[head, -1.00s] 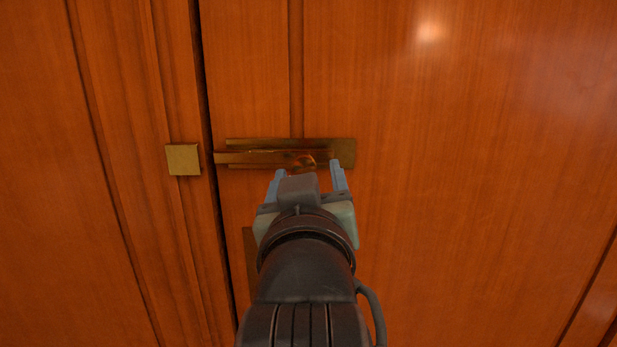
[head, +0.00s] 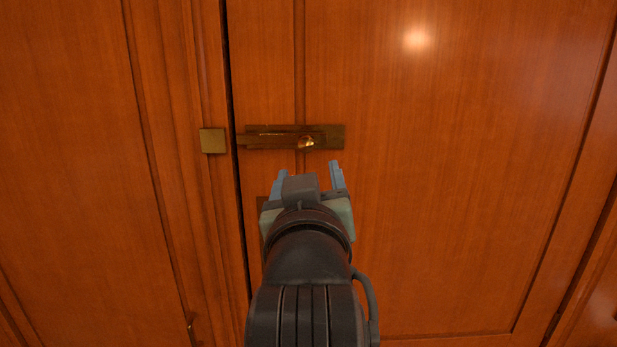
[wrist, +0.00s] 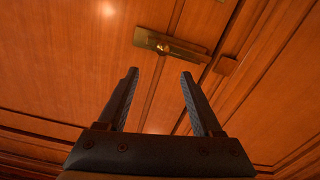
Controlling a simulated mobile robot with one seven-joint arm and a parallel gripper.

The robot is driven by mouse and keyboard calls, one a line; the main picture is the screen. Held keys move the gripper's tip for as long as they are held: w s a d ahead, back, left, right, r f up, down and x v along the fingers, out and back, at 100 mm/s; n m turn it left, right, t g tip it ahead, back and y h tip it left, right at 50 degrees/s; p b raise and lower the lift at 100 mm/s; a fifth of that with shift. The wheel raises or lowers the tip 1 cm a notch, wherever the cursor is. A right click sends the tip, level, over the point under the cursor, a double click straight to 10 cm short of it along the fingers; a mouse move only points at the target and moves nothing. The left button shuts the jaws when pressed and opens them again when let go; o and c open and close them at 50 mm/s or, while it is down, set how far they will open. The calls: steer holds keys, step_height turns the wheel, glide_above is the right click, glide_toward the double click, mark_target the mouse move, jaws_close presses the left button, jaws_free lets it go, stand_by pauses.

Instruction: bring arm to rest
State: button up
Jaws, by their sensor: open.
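My gripper (head: 309,180) is open and empty, in front of a wooden door. Its two fingers also show in the wrist view (wrist: 160,92), spread apart with nothing between them. A brass slide bolt (head: 270,138) with a small knob (head: 307,143) is on the door, above my fingertips in the head view and apart from them. The bolt also shows beyond the fingers in the wrist view (wrist: 150,40). Part of the door below is hidden by my arm.
The wooden door (head: 430,220) fills the right side, with a dark vertical gap at its left edge. A fixed-looking wooden panel (head: 80,180) lies left of it. A small handle (head: 191,329) shows low on the left. No loose objects are in view.

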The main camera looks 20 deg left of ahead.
steer(key=s+d+r+m+t+h+b, duration=0.5)
steer(key=s+d+r+t, duration=0.5)
steer(key=s, duration=0.5)
step_height(320, 180, up, 3)
steer(key=shift+d+f, duration=0.2)
steer(key=shift+d, duration=0.9)
